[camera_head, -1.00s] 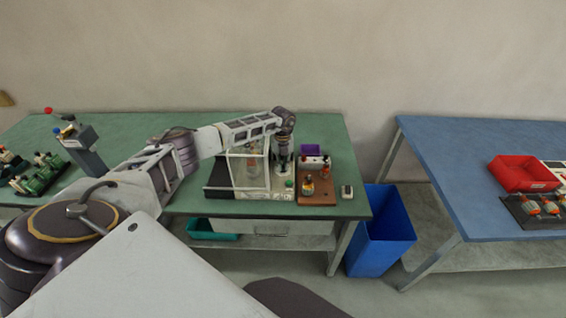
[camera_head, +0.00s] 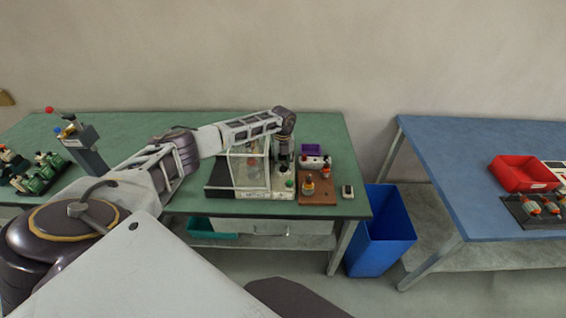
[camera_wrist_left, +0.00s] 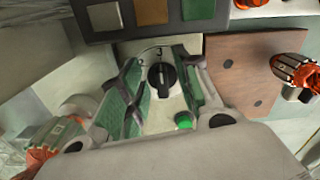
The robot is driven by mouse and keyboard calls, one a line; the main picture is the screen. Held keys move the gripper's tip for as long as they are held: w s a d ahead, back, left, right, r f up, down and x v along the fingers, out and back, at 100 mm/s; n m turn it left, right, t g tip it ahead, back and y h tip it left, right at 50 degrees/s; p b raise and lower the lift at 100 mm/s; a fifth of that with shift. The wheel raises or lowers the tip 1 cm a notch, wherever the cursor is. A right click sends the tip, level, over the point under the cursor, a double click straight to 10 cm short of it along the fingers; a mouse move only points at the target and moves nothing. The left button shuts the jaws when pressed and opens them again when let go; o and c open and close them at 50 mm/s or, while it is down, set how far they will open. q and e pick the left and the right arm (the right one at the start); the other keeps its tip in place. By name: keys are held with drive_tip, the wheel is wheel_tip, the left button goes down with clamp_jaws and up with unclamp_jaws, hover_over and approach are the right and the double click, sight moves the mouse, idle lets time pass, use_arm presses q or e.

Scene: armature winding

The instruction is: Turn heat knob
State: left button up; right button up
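The black heat knob (camera_wrist_left: 162,78) sits on a pale panel with dial markings in the left wrist view, its pointer roughly upright. My left gripper (camera_wrist_left: 163,88) is open, one finger to the left of the knob and one to the right, with visible gaps on both sides. In the head view my left gripper (camera_head: 283,155) hangs down at the right end of the clear-walled machine (camera_head: 247,173). The knob cannot be made out clearly there. A green button (camera_wrist_left: 183,121) is below and right of the knob. My right gripper is not in view.
A brown board (camera_head: 318,197) with orange-topped parts lies right of the machine; it also shows in the wrist view (camera_wrist_left: 245,70). A purple bin (camera_head: 312,150) stands behind it. A blue waste bin (camera_head: 383,240) is on the floor between the green and blue tables.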

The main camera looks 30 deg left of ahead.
sight(283, 164)
use_arm(q)
drive_tip(key=shift+r, duration=0.1)
wheel_tip(283, 164, up, 12)
idle(0.8)
